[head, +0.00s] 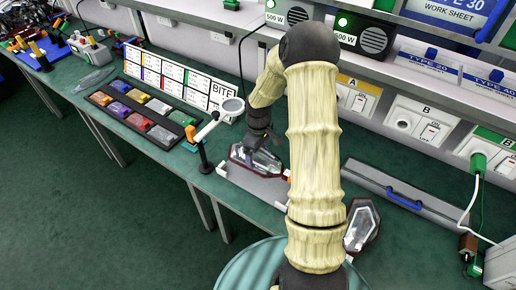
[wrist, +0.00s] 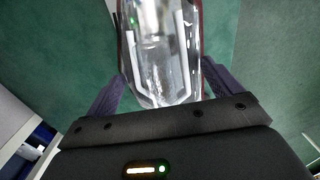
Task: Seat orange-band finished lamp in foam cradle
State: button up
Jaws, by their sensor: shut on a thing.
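My gripper (head: 262,142) is low over the bench, with its fingers mostly hidden by the arm. In the wrist view, its two dark fingers (wrist: 160,85) close on either side of a lamp (wrist: 158,45) with a clear lens, white inner strips and a red edge. In the head view this lamp (head: 252,160) is over a pale grey block (head: 248,182), perhaps the foam cradle. I cannot tell whether the lamp touches it. A small orange patch shows at the block's right end; no band is clear on the held lamp. A second clear lamp (head: 362,224) lies right of my arm.
A black tray of coloured parts (head: 140,112) is farther left. A grey case with a blue handle (head: 403,198) is at the right. Power supplies (head: 362,36) and sockets line the back.

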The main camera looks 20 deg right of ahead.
jog(key=shift+f+b, duration=1.05)
jog(key=shift+f, duration=1.1)
jog(key=shift+r, duration=0.1)
jog(key=shift+f, duration=0.5)
jog(key=o, duration=0.9)
jog(key=shift+r, duration=0.1)
notch_tip(320, 180, up, 17)
jog(key=shift+r, duration=0.15)
dwell(0.5)
